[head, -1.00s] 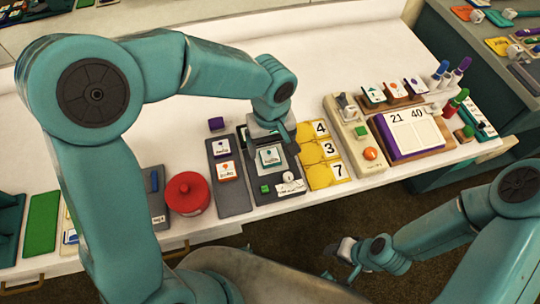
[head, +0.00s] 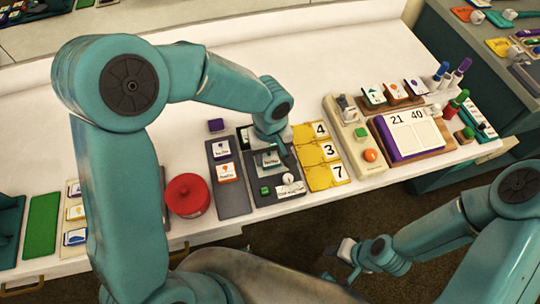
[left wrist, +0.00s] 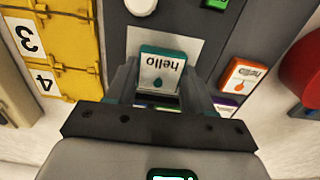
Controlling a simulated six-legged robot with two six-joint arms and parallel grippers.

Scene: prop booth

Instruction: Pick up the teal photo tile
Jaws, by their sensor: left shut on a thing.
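The teal photo tile (left wrist: 160,72) has a white face with a teal drop and the word "hello". In the left wrist view it sits between the fingers of my left gripper (left wrist: 158,85), which is shut on it. In the head view the tile (head: 270,160) shows partly below my left gripper (head: 276,147), over the dark grey board (head: 262,198). I cannot tell whether the tile touches the board. My right gripper (head: 342,251) hangs in front of the table over the floor; its jaws are too small to read.
Beside the board are a grey tray (head: 233,201) with orange and purple tiles, and yellow number panels (head: 316,153). A red round pot (head: 187,195) stands to the left. The table's back is clear.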

